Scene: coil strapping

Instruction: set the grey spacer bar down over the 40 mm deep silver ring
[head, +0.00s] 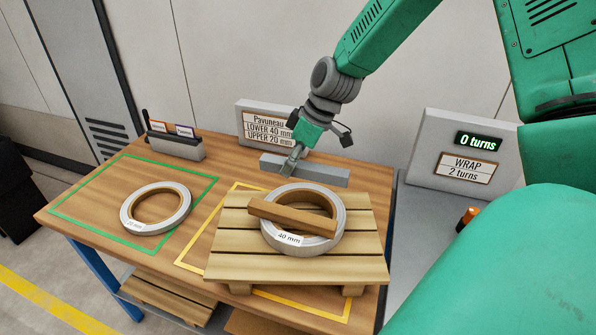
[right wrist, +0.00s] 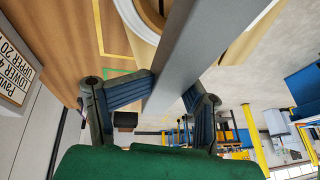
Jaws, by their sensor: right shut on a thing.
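The silver ring marked 40 mm (head: 331,238) lies flat on a slatted wooden pallet (head: 235,268). A brown bar (head: 292,216) lies across its top. My right gripper (head: 291,165) is shut on the grey spacer bar (head: 325,173) behind the ring, at the pallet's back edge. Its height above the table is hard to tell. In the right wrist view the grey bar (right wrist: 192,50) runs between both fingers of the right gripper (right wrist: 170,90), and part of a ring (right wrist: 128,14) shows beyond it. My left gripper is not in view.
A thinner silver ring (head: 128,217) lies inside the green outline on the table (head: 85,205). A sign (head: 255,122) and a grey holder (head: 180,149) stand at the back. A counter panel (head: 430,150) reading 0 turns stands at the right.

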